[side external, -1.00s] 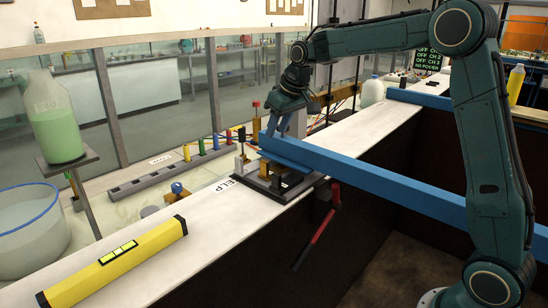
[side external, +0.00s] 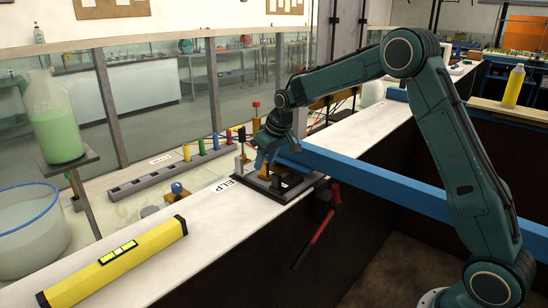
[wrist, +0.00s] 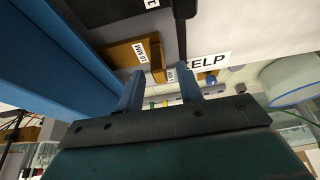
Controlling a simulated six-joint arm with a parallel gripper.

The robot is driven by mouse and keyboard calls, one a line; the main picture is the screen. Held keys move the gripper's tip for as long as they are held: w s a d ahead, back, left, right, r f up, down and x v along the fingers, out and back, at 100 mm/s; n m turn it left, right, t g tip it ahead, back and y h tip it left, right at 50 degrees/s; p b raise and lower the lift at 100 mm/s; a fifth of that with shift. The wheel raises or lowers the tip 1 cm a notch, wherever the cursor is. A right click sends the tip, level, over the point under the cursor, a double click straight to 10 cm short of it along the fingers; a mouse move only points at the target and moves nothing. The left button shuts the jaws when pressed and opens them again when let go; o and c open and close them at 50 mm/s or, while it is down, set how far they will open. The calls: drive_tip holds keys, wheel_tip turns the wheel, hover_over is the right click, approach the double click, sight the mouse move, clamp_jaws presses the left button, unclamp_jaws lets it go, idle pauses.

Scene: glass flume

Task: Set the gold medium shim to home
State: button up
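A gold block (wrist: 118,57) with a white millimetre label shows in the wrist view, left of the fingers and beside the blue beam. A small gold patch (side external: 264,172) shows under the fingers in the side view, on the dark stand at the beam's end. My gripper (side external: 263,162) points down over this stand. In the wrist view my gripper (wrist: 161,84) has its two blue fingers well apart. A small labelled piece (wrist: 171,75) shows between them, but I cannot tell whether they touch it.
The blue beam (side external: 370,178) runs close beside my gripper. A red-handled lever (side external: 316,240) hangs at the ledge's front. A yellow level (side external: 118,262) lies on the white ledge (side external: 215,225). Behind stand a grey rack (side external: 170,176) and a blue-topped piece (side external: 177,190).

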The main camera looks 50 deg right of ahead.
sight(272, 171)
drive_tip(key=shift+x, duration=0.8)
clamp_jaws()
drive_tip(key=shift+d, duration=1.65)
unclamp_jaws()
drive_tip(key=shift+d, duration=0.1)
drive_tip(key=shift+r, duration=0.1)
